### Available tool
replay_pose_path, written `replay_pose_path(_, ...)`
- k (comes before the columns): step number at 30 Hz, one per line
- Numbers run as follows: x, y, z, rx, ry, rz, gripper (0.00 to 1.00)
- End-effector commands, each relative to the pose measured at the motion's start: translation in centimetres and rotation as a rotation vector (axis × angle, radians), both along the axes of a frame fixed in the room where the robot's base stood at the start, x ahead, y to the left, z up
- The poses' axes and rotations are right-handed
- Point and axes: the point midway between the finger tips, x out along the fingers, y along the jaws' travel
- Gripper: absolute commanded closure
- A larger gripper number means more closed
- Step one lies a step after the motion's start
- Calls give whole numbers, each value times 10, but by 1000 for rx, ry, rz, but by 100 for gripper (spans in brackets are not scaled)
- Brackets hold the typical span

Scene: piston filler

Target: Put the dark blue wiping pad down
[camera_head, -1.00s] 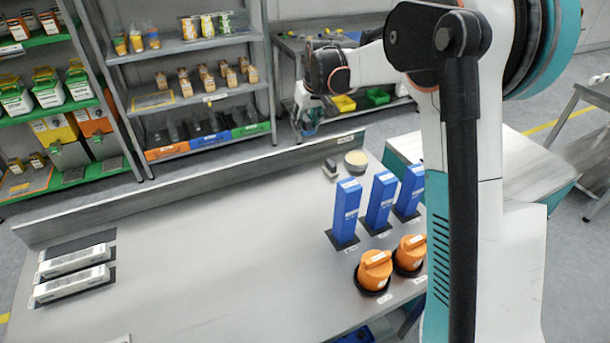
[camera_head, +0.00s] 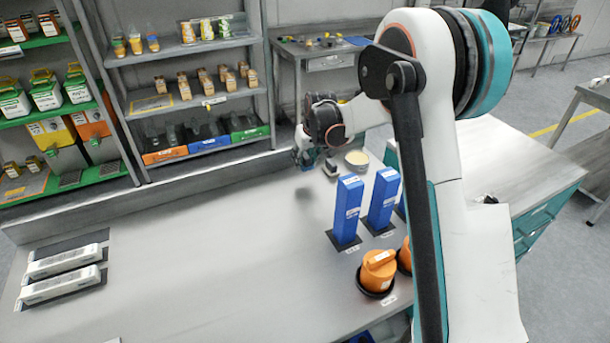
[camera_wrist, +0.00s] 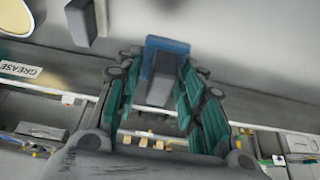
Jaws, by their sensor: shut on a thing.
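The dark blue wiping pad (camera_wrist: 167,44) shows in the wrist view, with a grey block-shaped handle (camera_wrist: 161,80) between my fingers. My gripper (camera_wrist: 160,76) is shut on it. In the head view my gripper (camera_head: 305,158) hangs over the back part of the steel bench (camera_head: 215,240), left of a small dark block with a light top (camera_head: 331,168). A soft shadow lies on the bench below the gripper. The held pad is too small to make out clearly in the head view.
A round tin with pale yellow contents (camera_head: 357,158) stands right of the dark block; a GREASE label (camera_wrist: 20,70) is near it. Blue upright boxes (camera_head: 347,210) and orange containers (camera_head: 377,272) stand in front. The bench's middle is clear. Two white boxes (camera_head: 62,275) lie left.

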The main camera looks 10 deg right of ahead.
Motion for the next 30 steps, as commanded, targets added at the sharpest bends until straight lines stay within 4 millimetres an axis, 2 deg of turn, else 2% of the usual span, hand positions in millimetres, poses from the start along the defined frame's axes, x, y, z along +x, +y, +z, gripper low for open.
replay_pose_path(1,0,0,-8,0,0,0,86)
replay_pose_path(8,0,0,-21,0,0,0,86)
replay_pose_path(15,0,0,-52,0,0,0,86)
replay_pose_path(30,0,0,-60,0,0,0,86)
